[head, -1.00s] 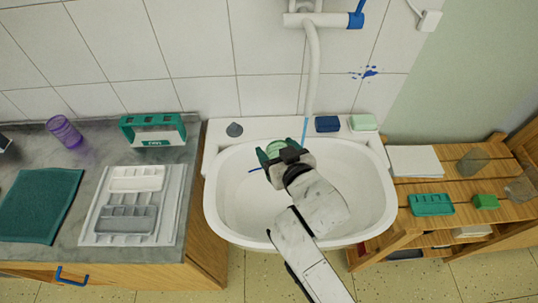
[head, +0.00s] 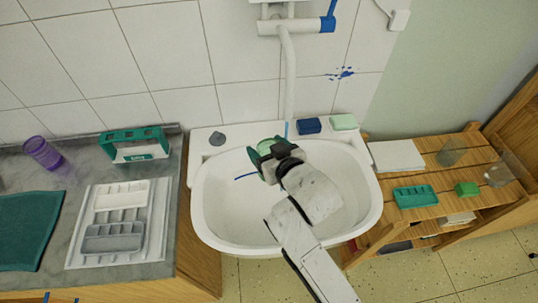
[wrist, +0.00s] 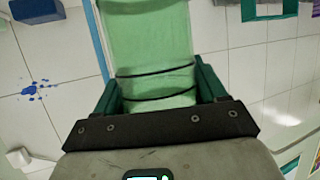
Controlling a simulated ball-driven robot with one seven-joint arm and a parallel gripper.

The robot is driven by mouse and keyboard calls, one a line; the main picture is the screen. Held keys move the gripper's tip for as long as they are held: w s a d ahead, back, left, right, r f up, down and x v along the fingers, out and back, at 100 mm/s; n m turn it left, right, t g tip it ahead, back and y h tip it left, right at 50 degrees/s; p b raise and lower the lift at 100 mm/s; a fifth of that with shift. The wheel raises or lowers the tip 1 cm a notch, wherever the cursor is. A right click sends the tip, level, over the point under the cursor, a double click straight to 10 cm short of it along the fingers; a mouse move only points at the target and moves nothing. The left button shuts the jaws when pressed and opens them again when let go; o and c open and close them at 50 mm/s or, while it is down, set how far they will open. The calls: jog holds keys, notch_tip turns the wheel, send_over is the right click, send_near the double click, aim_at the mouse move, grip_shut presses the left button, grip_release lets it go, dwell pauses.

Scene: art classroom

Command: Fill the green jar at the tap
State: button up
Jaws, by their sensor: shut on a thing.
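The green jar (head: 262,147) is above the white basin. My gripper (head: 276,158) is shut on it; in the wrist view the fingers (wrist: 157,92) press both sides of the translucent pale green jar (wrist: 150,42), near two dark bands. The tap (head: 296,27) is on the wall, with a blue lever (head: 329,16) and a white spout pipe (head: 289,75) hanging down. A thin light-blue strip (head: 286,130), apparently water, runs from the spout end close beside the jar. In the wrist view this strip (wrist: 97,42) passes left of the jar. The water level inside is not clear.
The basin (head: 215,215) has a rim holding a grey cone (head: 217,138), a blue block (head: 308,125) and a pale green block (head: 344,121). A counter with trays (head: 112,237) is at left. A slatted wooden shelf (head: 430,175) with small items is at right.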

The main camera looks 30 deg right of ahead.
jog(key=shift+d, duration=0.1)
jog(key=w+d+p, duration=0.2)
jog(key=w+d, duration=0.2)
jog(key=d, duration=0.2)
dwell(0.7)
jog(key=shift+d, duration=0.1)
dwell(6.5)
